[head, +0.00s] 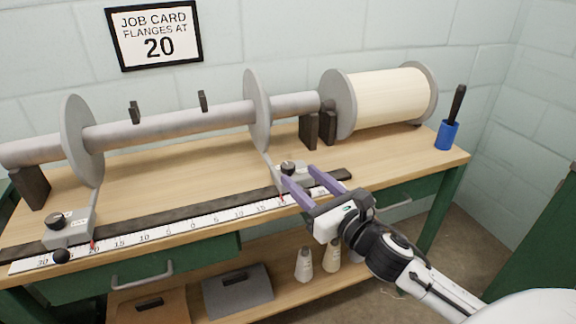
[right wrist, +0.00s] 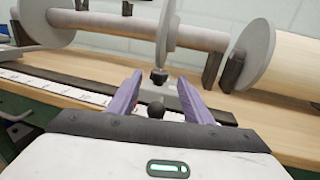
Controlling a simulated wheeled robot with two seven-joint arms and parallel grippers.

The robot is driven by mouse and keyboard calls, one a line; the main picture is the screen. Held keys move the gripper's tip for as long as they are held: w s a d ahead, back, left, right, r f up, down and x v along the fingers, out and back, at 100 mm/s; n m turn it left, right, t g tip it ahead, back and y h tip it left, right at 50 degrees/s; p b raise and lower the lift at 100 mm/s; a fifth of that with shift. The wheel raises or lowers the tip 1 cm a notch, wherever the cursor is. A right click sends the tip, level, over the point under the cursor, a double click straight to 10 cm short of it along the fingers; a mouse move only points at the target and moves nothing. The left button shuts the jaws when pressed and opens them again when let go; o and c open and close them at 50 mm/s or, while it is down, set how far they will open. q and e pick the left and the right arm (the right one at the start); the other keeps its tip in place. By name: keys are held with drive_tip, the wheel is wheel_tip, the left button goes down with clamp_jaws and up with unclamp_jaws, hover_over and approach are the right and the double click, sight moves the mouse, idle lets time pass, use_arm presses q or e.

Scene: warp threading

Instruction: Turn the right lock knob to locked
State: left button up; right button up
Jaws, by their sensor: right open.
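The right lock knob (head: 288,168) is a dark knob on a grey slider block (head: 291,180) on the ruler rail. In the right wrist view the dark knob (right wrist: 159,76) shows just beyond the fingertips, with a black ball (right wrist: 155,110) nearer, between the fingers. My right gripper (head: 298,175) is open, its purple fingers reaching over the right slider block from the front; nothing is held. The left lock knob (head: 56,220) sits on the left slider block (head: 70,236), near the 20 mark. Any lock marking on the right block is hidden. My left gripper is not seen.
A grey beam with two flanges (head: 82,140) (head: 257,110) lies behind the rail on dark supports (head: 308,130). A cream-wound roll (head: 390,97) stands right of it. A blue cup (head: 447,134) is at the bench's right end. The job card (head: 155,35) reads 20.

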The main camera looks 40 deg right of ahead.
sight(292, 169)
drive_tip(key=w, duration=0.6)
drive_tip(key=shift+w+d, duration=0.15)
drive_tip(key=shift+w, duration=0.2)
drive_tip(key=c, duration=1.1)
drive_tip(key=shift+o, duration=0.2)
